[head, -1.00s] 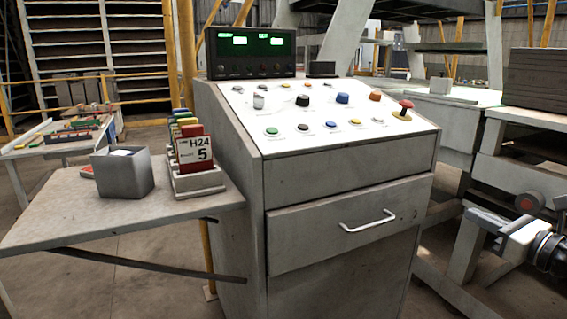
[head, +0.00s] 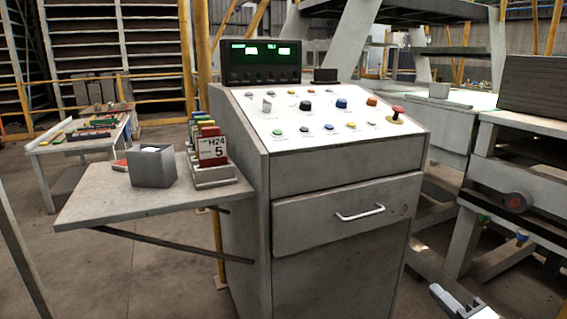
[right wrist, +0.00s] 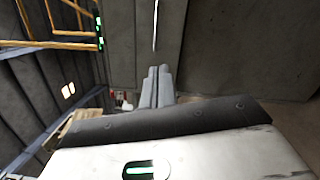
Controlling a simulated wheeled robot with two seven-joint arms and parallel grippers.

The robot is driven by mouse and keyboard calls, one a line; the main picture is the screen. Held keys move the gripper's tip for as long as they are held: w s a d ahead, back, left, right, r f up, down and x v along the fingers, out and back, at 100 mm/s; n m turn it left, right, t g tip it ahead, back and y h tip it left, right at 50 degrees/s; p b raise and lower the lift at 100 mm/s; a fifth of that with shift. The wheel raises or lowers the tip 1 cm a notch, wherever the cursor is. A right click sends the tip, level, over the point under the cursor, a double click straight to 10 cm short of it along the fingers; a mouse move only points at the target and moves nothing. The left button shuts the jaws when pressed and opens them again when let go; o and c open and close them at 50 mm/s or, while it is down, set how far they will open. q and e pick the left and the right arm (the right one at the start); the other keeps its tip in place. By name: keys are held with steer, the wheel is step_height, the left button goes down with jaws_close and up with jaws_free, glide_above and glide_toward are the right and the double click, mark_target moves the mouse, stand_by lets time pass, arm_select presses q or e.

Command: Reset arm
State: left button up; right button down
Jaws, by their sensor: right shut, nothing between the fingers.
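My right gripper (head: 460,303) shows at the bottom right edge of the head view, low and to the right of the grey control console (head: 330,245). In the right wrist view its two fingers (right wrist: 158,75) lie together, shut with nothing between them. Most of the right arm is out of the head view. My left gripper does not show in either view.
The console's closed drawer has a white handle (head: 360,213). A side shelf (head: 110,203) bears a grey box (head: 152,168) and a rack of coloured cards (head: 212,158). A steel bench frame (head: 463,240) stands at the right. Floor is open at the lower left.

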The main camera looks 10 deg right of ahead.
steer(key=s+a+f+m+g+p, duration=0.2)
steer(key=s+a+f+m, duration=0.3)
steer(key=s+a+m, duration=0.3)
steer(key=s+a+f+m+g+y+p, duration=0.1)
steer(key=s+a+f+m+g, duration=0.4)
steer(key=a+m, duration=0.8)
steer(key=s+a+p, duration=0.1)
steer(key=s+a, duration=0.1)
steer(key=shift+s, duration=0.35)
